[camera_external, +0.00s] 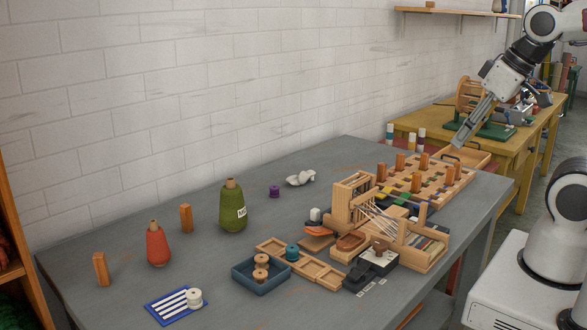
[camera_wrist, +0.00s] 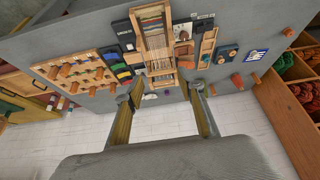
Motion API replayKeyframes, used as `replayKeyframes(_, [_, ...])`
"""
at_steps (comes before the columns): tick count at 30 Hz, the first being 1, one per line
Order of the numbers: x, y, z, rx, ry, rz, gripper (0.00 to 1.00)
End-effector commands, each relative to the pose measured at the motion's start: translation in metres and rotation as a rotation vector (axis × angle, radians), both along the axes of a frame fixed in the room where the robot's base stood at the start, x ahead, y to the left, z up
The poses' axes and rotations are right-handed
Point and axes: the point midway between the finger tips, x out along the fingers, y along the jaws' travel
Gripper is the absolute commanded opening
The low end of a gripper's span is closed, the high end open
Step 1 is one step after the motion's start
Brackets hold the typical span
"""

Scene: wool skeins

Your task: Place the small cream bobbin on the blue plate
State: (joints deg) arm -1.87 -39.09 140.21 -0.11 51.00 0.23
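The small cream bobbin (camera_external: 194,298) is at the front left of the grey table in the external view. It appears to stand upright on the right part of the blue plate (camera_external: 158,310), a flat blue piece with white stripes. The plate also shows in the wrist view (camera_wrist: 255,55), where the bobbin is too small to make out. My gripper (camera_external: 459,143) is high at the far right end of the table, well away from both. In the wrist view my gripper (camera_wrist: 165,88) has its two fingers spread with nothing held between them.
A blue tray (camera_external: 243,284) with wooden spools is right of the plate. An orange cone (camera_external: 158,246) and a green cone (camera_external: 233,210) stand behind. A wooden loom (camera_external: 353,199) and a peg rack (camera_external: 459,188) fill the right. The table's front left is mostly free.

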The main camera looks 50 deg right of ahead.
Motion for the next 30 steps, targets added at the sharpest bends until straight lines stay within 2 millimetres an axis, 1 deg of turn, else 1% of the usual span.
replayKeyframes(1, [-0.007, -0.003, -0.003, 0.000, -0.004, -0.011, 0.39])
replayKeyframes(3, [-0.013, -0.005, -0.006, 0.000, -0.004, -0.019, 0.39])
replayKeyframes(7, [-0.019, -0.007, -0.009, -0.001, -0.005, -0.029, 0.39])
replayKeyframes(30, [-0.020, -0.008, -0.010, 0.000, -0.005, -0.030, 0.39])
